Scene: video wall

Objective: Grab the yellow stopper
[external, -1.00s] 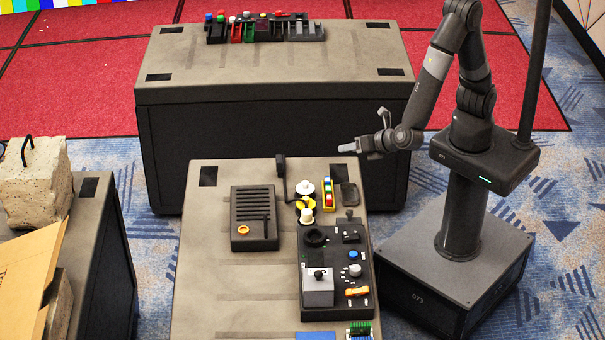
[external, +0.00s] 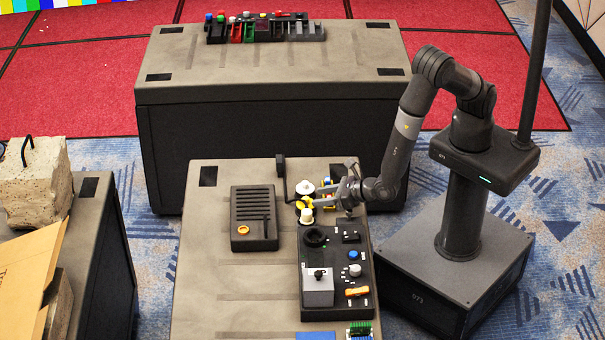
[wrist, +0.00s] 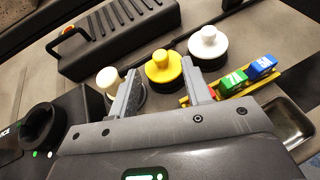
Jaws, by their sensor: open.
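The yellow stopper (wrist: 164,67) stands upright on the table, with a round knob top and a dark base. It sits between a cream stopper (wrist: 110,82) and a white stopper (wrist: 208,44). My gripper (wrist: 165,92) is open, its two fingers pointing toward the yellow stopper, one on each side of it in the wrist view. I cannot tell whether they touch it. In the external view my gripper (external: 325,197) comes in from the right, low over the table, and the yellow stopper (external: 303,206) shows just left of the fingers.
A yellow rack with coloured blocks (wrist: 247,77) stands close beside the right finger. A metal tray (wrist: 288,128) lies near it. A black slotted box (external: 254,217) is to the left. A control panel (external: 337,275) lies in front. The table's left side is clear.

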